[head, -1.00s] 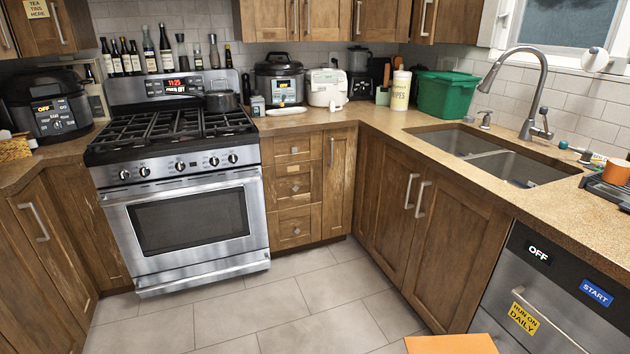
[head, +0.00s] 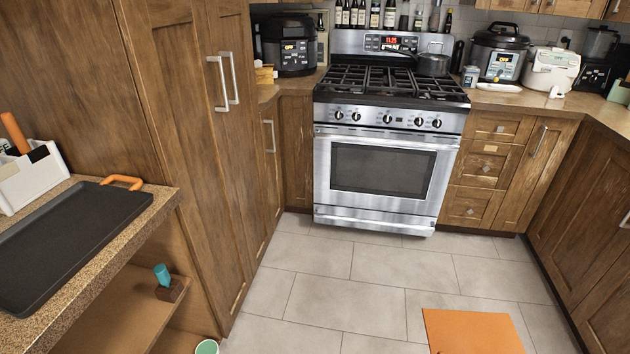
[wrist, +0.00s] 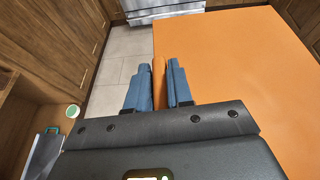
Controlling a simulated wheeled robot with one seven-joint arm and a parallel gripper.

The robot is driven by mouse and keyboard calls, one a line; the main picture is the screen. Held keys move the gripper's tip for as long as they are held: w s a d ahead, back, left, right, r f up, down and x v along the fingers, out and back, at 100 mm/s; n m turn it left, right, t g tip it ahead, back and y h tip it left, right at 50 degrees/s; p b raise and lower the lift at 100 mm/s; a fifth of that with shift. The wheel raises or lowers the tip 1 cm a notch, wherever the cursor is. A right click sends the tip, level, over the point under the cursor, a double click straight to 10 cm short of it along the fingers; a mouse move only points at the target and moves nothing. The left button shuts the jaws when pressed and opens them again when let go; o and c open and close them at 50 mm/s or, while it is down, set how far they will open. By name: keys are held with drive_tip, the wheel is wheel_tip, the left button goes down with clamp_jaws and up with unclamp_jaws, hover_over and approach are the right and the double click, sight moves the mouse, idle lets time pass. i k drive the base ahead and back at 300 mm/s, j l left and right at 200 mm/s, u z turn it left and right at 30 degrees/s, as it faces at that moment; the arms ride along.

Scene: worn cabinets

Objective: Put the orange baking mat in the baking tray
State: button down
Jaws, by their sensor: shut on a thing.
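The orange baking mat (head: 472,332) shows at the bottom right of the head view, and it fills much of the right side of the wrist view (wrist: 240,80). My gripper (wrist: 158,80) is shut on the mat's left edge, with an orange strip between its blue fingers. The mat is held over the floor. My gripper cannot be made out in the head view.
A white caddy (head: 30,175) stands behind the tray on the speckled counter (head: 110,262). Open shelves (head: 135,300) below hold a small teal-topped item (head: 163,275). A tall wooden cabinet (head: 190,120) rises beyond. The tiled floor (head: 345,295) before the stove (head: 385,170) is clear.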

sight(61, 238)
drive_tip(key=i+u, duration=0.25)
drive_tip(key=u, duration=0.15)
drive_tip(key=i+u, duration=0.2)
drive_tip(key=u, duration=0.15)
drive_tip(key=i+l+u, duration=0.15)
drive_tip(key=u, duration=0.25)
drive_tip(key=i, duration=0.05)
